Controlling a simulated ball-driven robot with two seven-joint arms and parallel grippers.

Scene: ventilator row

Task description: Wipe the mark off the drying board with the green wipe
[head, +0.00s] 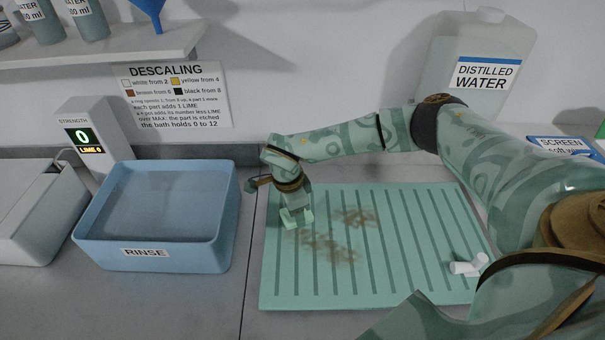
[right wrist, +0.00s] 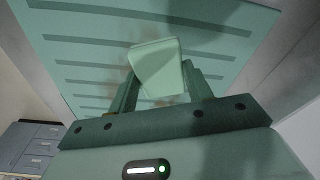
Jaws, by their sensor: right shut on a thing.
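The drying board (head: 425,240) is a ribbed pale green board lying on the counter. A brown smudgy mark (head: 330,246) in patches lies on its left half, with one patch nearer the middle. My right gripper (head: 296,220) reaches down over the board's left part, beside the mark's left edge. It is shut on the green wipe (right wrist: 158,68), a pale green block that shows between the fingers in the right wrist view and low over the board in the head view. I cannot tell whether the wipe touches the board. My left gripper is not in view.
A blue rinse tub (head: 228,215) stands left of the board. A white pipe-like part (head: 467,267) lies on the board's right side. A distilled water jug (head: 478,50) stands behind. A strength meter (head: 83,135) is at the back left.

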